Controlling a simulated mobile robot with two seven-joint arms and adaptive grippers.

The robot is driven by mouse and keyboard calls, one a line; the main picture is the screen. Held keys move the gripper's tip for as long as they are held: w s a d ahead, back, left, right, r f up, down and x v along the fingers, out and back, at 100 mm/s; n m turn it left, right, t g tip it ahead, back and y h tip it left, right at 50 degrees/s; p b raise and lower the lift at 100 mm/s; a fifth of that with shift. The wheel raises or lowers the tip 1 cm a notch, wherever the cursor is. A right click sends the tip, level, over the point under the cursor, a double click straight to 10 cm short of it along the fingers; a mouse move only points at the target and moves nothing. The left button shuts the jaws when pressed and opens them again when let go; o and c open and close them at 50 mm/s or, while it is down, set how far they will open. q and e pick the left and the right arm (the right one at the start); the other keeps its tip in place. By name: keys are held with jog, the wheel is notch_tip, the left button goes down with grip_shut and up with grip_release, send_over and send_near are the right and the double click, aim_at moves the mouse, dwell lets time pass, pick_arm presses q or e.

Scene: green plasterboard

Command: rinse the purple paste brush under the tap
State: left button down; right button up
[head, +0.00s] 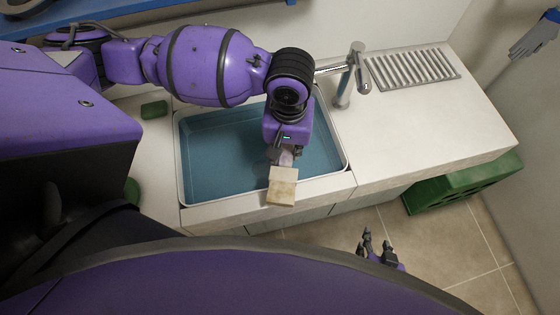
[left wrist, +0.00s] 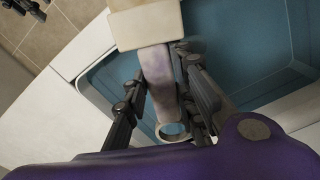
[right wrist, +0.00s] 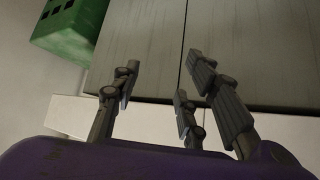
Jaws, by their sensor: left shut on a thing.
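The paste brush (head: 282,190) has a wide beige head and a pale purple handle with a ring at its end. My left gripper (head: 285,152) is shut on the handle, which shows between the fingers in the left wrist view (left wrist: 157,75). The brush is at the near rim of the blue sink basin (head: 215,150), its head overlapping the rim in the head view. The chrome tap (head: 345,80) stands behind the basin's right corner; no water shows. My right gripper (head: 377,247) is low in front of the counter, with its fingers apart and empty in the right wrist view (right wrist: 165,90).
A ribbed drain rack (head: 412,68) lies right of the tap. A green sponge (head: 154,109) lies left of the basin. A green crate (head: 460,185) is below the counter at the right. Gloves (head: 536,35) hang on the right wall.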

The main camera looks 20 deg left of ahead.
pick_arm(q)
jog(key=w+b, duration=0.1)
jog(key=w+a+f, duration=0.1)
jog(key=w, duration=0.1)
jog(key=shift+w+a+f+b, duration=0.1)
jog(key=shift+w+f+b, duration=0.05)
jog(key=shift+b, duration=0.25)
jog(key=shift+w+a, duration=0.15)
jog(key=shift+w, duration=0.2)
jog(key=shift+w+a, duration=0.25)
jog(key=shift+w, duration=0.6)
jog(key=shift+w+a+f, duration=0.1)
jog(key=shift+w+a, duration=0.2)
jog(key=shift+w, duration=0.6)
pick_arm(e)
jog(key=shift+s+d+f, duration=0.15)
jog(key=shift+s+f, duration=0.2)
jog(key=shift+f, duration=0.35)
jog(key=shift+s+f, duration=0.1)
jog(key=shift+s, duration=0.05)
